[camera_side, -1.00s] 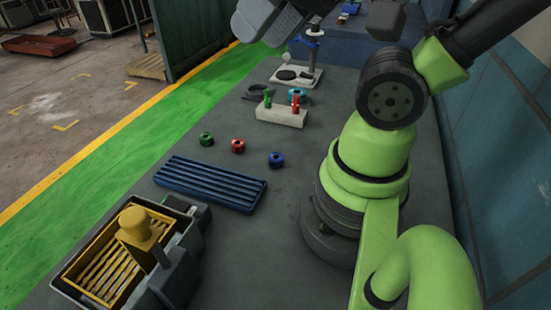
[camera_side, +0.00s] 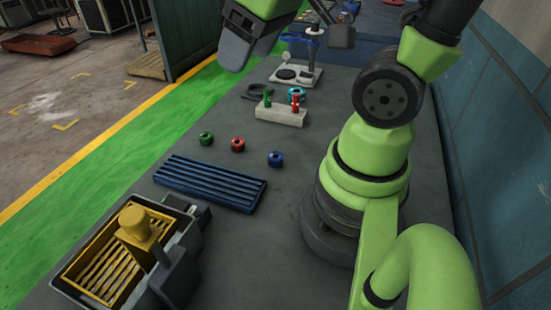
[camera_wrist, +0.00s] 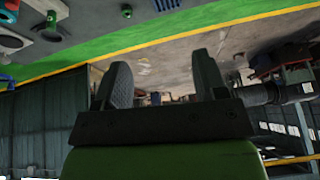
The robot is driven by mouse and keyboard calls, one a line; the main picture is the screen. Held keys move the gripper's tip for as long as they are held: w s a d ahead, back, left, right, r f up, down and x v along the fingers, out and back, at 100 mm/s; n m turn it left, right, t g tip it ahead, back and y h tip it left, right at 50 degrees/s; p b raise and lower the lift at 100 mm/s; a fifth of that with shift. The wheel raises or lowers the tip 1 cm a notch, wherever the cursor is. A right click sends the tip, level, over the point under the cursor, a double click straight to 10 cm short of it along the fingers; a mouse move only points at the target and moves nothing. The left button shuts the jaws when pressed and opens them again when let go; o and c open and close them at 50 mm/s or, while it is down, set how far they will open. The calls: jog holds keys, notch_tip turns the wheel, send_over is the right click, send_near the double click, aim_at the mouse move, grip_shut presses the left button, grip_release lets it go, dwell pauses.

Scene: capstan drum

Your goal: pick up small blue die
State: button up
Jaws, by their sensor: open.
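The small blue die (camera_side: 275,158) is a short round piece with a dark hole in its top. It sits on the grey bench in the side view, right of a red die (camera_side: 238,145) and a green die (camera_side: 206,139). My gripper (camera_side: 237,62) is high above the bench, toward the back and up-left of the blue die in the picture, well apart from it. In the wrist view my gripper (camera_wrist: 164,80) has its two fingers spread with nothing between them. I cannot make out the blue die in the wrist view.
A blue ribbed tray (camera_side: 210,183) lies in front of the dies. A grey box with a yellow slatted insert (camera_side: 105,270) stands front left. A pale block (camera_side: 281,115) with green and red pegs and a white-based stand (camera_side: 295,75) are behind. Bench around the blue die is clear.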

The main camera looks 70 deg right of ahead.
jog(key=w+d+f+n+g, duration=0.2)
jog(key=d+f+n+g, duration=0.15)
jog(key=d+f, duration=0.35)
jog(key=n+g, duration=0.2)
jog(key=n, duration=0.3)
send_near(275, 156)
jog(key=shift+s+a+f, duration=0.1)
jog(key=shift+s+f, duration=0.05)
jog(key=shift+f, duration=4.5)
jog(key=c, duration=1.1)
